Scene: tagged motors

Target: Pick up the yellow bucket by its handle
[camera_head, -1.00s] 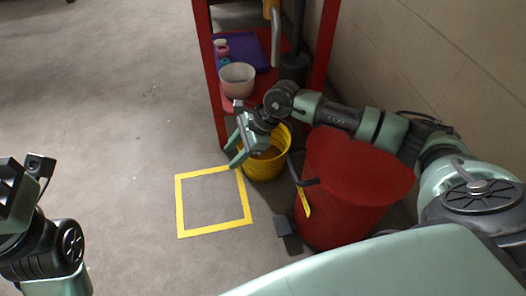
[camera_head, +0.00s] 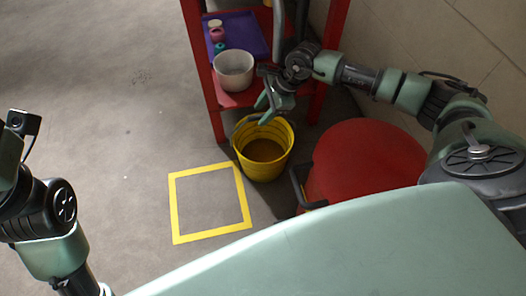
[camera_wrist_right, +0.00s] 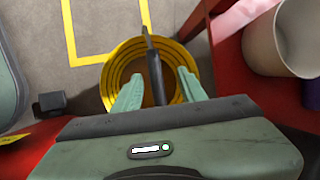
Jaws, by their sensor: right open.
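The yellow bucket (camera_head: 265,173) stands upright on the floor in front of the red shelf, with brown inside it. My right gripper (camera_head: 267,107) is open above the bucket's far rim in the head view. In the right wrist view the bucket (camera_wrist_right: 112,73) lies beyond the open fingers of my right gripper (camera_wrist_right: 158,77). A dark bar that looks like its handle (camera_wrist_right: 153,62) runs between the two fingers; I cannot tell whether they touch it. My left gripper (camera_head: 9,155) is cut off at the left edge, its fingers out of view.
A red lidded bin (camera_head: 365,160) stands right of the bucket. The red shelf (camera_head: 204,85) behind holds a white pot (camera_head: 233,72) and a purple tray (camera_head: 250,30). A yellow tape square (camera_head: 174,205) lies on the floor at the left, where there is free room.

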